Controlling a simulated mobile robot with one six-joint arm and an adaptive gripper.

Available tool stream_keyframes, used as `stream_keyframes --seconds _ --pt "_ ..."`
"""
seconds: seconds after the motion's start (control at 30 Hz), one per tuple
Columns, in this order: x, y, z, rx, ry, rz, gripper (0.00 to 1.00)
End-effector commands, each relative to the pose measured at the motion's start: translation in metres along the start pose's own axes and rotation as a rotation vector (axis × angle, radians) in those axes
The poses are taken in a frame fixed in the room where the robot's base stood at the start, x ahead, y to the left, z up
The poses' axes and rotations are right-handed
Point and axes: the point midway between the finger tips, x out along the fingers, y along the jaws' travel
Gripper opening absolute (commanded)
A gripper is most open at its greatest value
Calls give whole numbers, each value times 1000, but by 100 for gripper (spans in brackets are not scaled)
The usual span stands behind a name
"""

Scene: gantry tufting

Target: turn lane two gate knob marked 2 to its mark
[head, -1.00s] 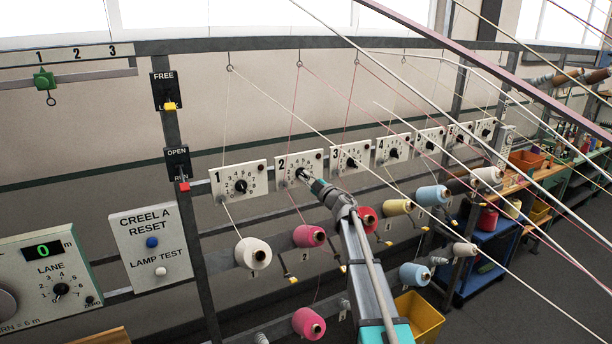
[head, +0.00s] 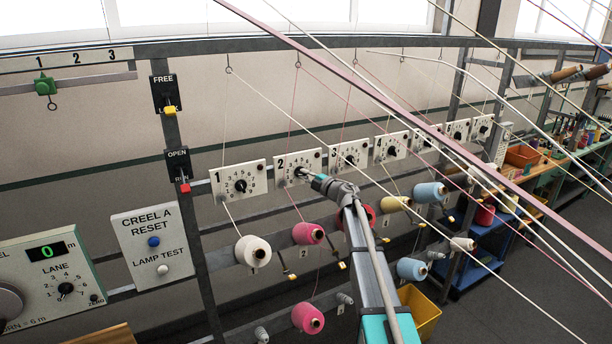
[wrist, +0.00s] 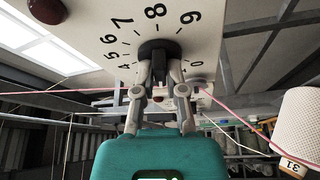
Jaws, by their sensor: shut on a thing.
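The plate marked 2 (head: 284,177) is a white number dial in the row of plates, with a black gate knob at its middle. In the head view my gripper (head: 305,173) reaches the knob from the lower right and mostly covers it. In the wrist view the black knob (wrist: 158,50) sits on the dial, with digits 4 to 9 and 0 showing around it. The fingers of my gripper (wrist: 160,72) are closed on both sides of the knob. The knob's pointer and the target mark cannot be made out.
Plate 1 (head: 238,181) and plate 3 (head: 348,159) flank plate 2 closely. Taut yarns run in front of the plates and across the arm. Yarn cones, including a pink one (head: 308,233), stand below. A yellow bin (head: 420,312) is on the floor.

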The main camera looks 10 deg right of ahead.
Motion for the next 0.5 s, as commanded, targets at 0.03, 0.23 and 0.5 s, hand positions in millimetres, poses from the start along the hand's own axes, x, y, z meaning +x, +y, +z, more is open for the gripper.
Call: stream_keyframes --seconds 0.03,0.23,0.5 --pt "0 0 1 1 -1 2 0" --pt "0 0 0 2 -1 2 21" --pt "1 0 0 2 0 1 50"
